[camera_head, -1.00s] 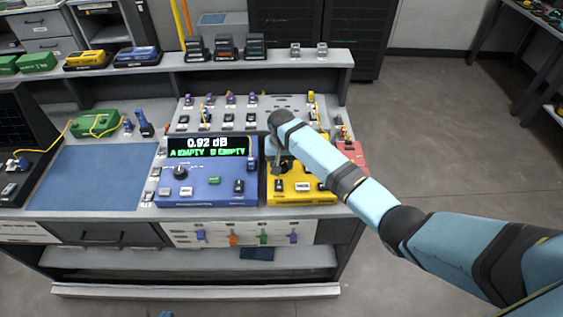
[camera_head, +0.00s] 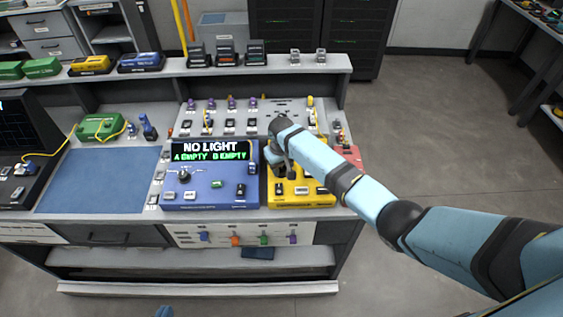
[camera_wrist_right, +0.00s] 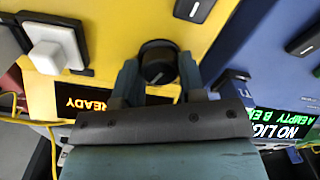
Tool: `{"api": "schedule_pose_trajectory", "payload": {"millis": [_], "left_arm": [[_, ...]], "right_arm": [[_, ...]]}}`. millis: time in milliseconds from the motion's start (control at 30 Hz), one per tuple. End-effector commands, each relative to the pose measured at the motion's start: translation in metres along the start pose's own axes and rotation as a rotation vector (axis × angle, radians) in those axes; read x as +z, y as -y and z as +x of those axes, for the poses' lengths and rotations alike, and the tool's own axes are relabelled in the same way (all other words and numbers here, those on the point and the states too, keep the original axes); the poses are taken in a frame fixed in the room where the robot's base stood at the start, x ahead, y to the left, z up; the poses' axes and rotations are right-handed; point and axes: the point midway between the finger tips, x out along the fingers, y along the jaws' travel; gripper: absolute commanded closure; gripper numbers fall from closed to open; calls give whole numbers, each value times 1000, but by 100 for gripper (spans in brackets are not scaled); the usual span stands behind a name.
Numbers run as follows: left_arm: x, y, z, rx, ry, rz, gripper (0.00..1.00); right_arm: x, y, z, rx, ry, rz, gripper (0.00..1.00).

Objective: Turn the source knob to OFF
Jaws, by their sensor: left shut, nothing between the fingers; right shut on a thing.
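The source knob, a round black knob (camera_wrist_right: 158,66), sits on the yellow source unit (camera_head: 302,199) at the front right of the bench. In the wrist view my right gripper (camera_wrist_right: 157,72) is shut on this knob, one finger on each side. In the head view my right gripper (camera_head: 279,168) reaches down onto the yellow unit, and the hand hides the knob and most of its markings. The unit's display (camera_wrist_right: 88,101) reads "READY" in orange. I cannot read the knob's position. My left gripper is not visible; only a small light-blue piece of mine shows at the bottom edge.
Left of the yellow unit stands a blue meter (camera_head: 212,194) whose screen (camera_head: 210,150) reads "NO LIGHT". A red unit (camera_head: 350,155) is close on the right. A blue mat (camera_head: 98,180) lies clear on the left. A white switch panel (camera_head: 240,233) is on the bench front.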

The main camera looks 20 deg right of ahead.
Motion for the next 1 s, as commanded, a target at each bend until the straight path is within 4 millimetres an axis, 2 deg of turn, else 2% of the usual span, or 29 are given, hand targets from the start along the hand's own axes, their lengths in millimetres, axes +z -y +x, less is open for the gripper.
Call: {"api": "schedule_pose_trajectory", "payload": {"millis": [100, 1000], "left_arm": [[-9, 4, -7, -8, -1, 0, 100], [-22, 4, -22, -17, 9, -6, 100]], "right_arm": [[0, 0, -4, 2, 0, -111, 86], [-1, 0, -2, 2, -3, -933, 86]]}}
